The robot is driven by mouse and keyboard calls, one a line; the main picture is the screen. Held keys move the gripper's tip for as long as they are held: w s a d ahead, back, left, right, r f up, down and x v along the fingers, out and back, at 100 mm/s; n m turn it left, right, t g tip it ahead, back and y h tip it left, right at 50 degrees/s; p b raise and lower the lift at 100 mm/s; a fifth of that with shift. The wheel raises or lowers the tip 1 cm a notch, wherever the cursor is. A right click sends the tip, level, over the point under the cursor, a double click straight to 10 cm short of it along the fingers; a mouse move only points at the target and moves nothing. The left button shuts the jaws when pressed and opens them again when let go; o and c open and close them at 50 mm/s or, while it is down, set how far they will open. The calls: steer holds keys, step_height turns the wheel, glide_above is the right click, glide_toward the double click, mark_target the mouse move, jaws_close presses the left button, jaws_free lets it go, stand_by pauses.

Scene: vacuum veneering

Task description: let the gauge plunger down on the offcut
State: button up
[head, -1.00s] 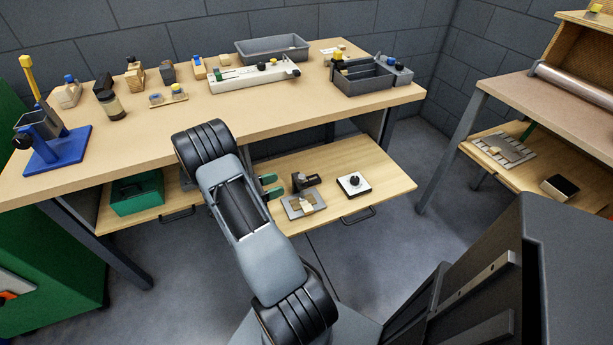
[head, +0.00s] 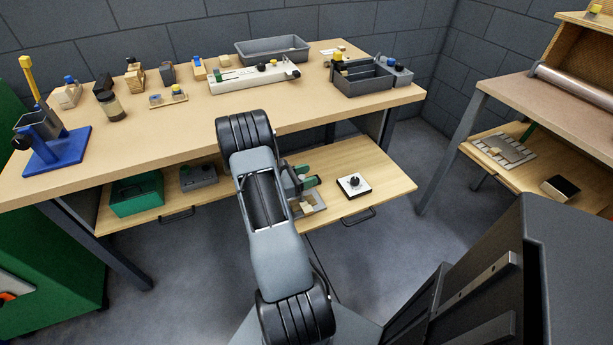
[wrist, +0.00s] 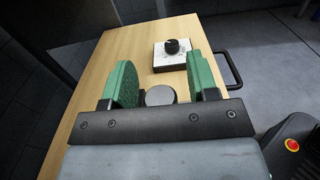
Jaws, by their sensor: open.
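The gauge's grey base plate (head: 320,207) shows on the right-hand pull-out shelf in the head view, partly behind my arm. A pale piece, likely the offcut (head: 308,205), lies on it. My gripper (head: 307,177), with green fingers, is at the gauge and covers most of its dark upper part. In the wrist view my open gripper (wrist: 161,78) has a dark round cap (wrist: 160,95), likely the gauge's top, between its fingers. I see no clear contact. The plunger tip and its distance to the offcut are hidden.
A white square block with a black knob (head: 354,185) stands on the shelf right of the gauge; it also shows ahead in the wrist view (wrist: 172,54). The workbench top (head: 150,135) overhangs the shelf behind. Shelf surface right of the block is clear.

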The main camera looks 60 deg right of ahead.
steer(key=shift+c, duration=0.5)
jaws_close()
steer(key=shift+r, duration=0.25)
steer(key=shift+o, duration=0.5)
jaws_free()
steer(key=shift+w+a, duration=0.1)
steer(key=v, duration=1.3)
steer(key=shift+w+a+p, duration=0.25)
steer(key=shift+p, duration=0.1)
steer(key=shift+f, duration=0.1)
